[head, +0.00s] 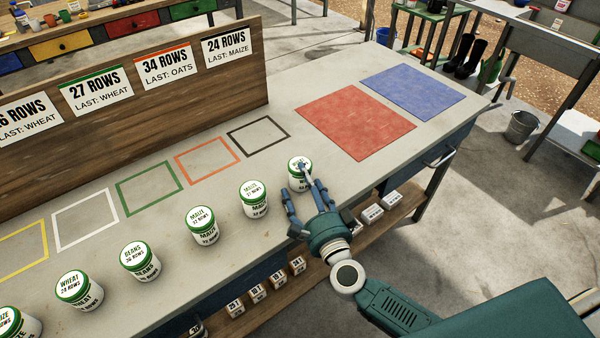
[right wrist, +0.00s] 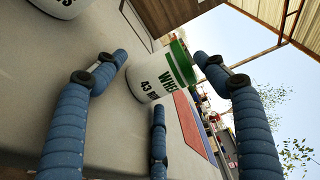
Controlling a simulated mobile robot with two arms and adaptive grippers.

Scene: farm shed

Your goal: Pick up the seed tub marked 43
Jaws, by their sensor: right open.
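The seed tub (head: 299,172) is white with a green lid and stands upright on the workbench near its front edge. In the right wrist view the tub (right wrist: 157,86) shows a green band and the marking "43" under a partly hidden word starting "WHE". My right gripper (head: 297,184) is open, with its blue fingers reaching toward the tub from the front; one finger overlaps it in the head view. In the right wrist view the spread fingers (right wrist: 160,62) frame the tub; I cannot tell whether any finger touches it. My left gripper is not in view.
Several similar tubs stand in a row to the left, the nearest a maize tub (head: 253,199). Coloured outlines, a red mat (head: 357,122) and a blue mat (head: 413,91) mark the bench. A wooden board (head: 190,95) with row signs stands behind. Small boxes (head: 372,213) sit on a shelf below.

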